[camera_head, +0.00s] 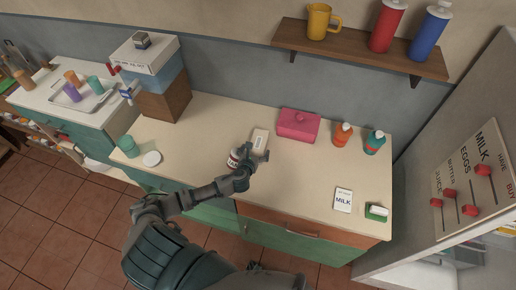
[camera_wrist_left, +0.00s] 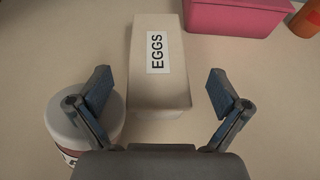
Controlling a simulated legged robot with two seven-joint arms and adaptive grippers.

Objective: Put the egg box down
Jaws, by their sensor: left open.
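The egg box (camera_head: 260,138) is a beige carton with a white label, lying on the cream counter (camera_head: 205,130). In the left wrist view the egg box (camera_wrist_left: 174,85), labelled "EGGS", lies ahead of my gripper, its near end between the two fingertips. My left gripper (camera_head: 257,156) is at the near end of the egg box in the head view. In the left wrist view the left gripper (camera_wrist_left: 160,90) is open, with a gap between each finger and the box.
A white-lidded jar (camera_wrist_left: 80,122) stands close by the left finger. A pink box (camera_head: 298,124), an orange bottle (camera_head: 342,134) and a teal bottle (camera_head: 375,142) stand to the right. A milk card (camera_head: 343,200) lies near the front edge. The counter's middle left is clear.

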